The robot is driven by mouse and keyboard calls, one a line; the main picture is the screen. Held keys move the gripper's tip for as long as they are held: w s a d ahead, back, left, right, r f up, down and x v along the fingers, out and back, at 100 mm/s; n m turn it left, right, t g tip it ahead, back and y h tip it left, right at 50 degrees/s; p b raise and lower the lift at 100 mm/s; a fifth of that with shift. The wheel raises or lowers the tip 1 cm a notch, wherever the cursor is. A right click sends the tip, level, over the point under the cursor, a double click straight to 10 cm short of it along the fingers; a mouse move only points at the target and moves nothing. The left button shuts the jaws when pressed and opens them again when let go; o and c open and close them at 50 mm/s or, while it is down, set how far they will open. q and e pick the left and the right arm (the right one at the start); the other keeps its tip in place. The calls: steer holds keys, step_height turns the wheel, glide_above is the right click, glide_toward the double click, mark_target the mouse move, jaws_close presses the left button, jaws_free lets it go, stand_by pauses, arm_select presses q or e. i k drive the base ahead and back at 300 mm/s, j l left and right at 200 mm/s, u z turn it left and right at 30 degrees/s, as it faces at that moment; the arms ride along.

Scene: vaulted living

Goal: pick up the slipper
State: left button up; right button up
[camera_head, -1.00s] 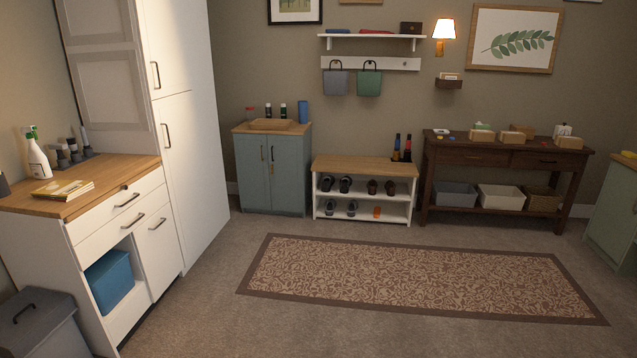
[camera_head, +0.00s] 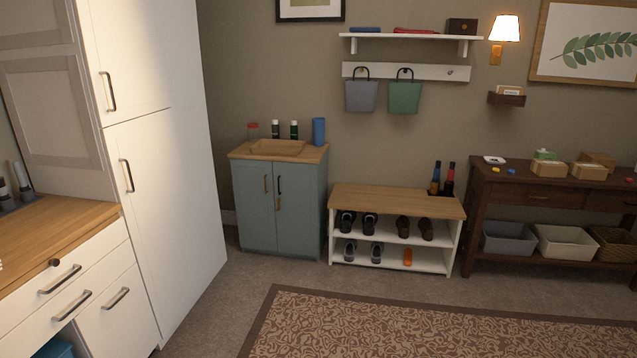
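A white shoe bench (camera_head: 451,240) with a wooden top stands against the back wall. Its upper shelf holds a dark pair of shoes (camera_head: 358,222) on the left and a brown pair (camera_head: 414,228) on the right. Its lower shelf holds a grey pair (camera_head: 363,251) and, right of it, a small orange item (camera_head: 408,257). I cannot tell for sure which of these is the slipper. Neither of my grippers shows in the head view.
A blue-grey cabinet (camera_head: 257,208) stands left of the bench, and a dark console table (camera_head: 480,190) with bins stands right of it. A patterned rug (camera_head: 400,330) lies on the floor in front. White cupboards and a counter (camera_head: 60,235) fill the left side.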

mark_target(350, 246)
steer(key=i, duration=2.25)
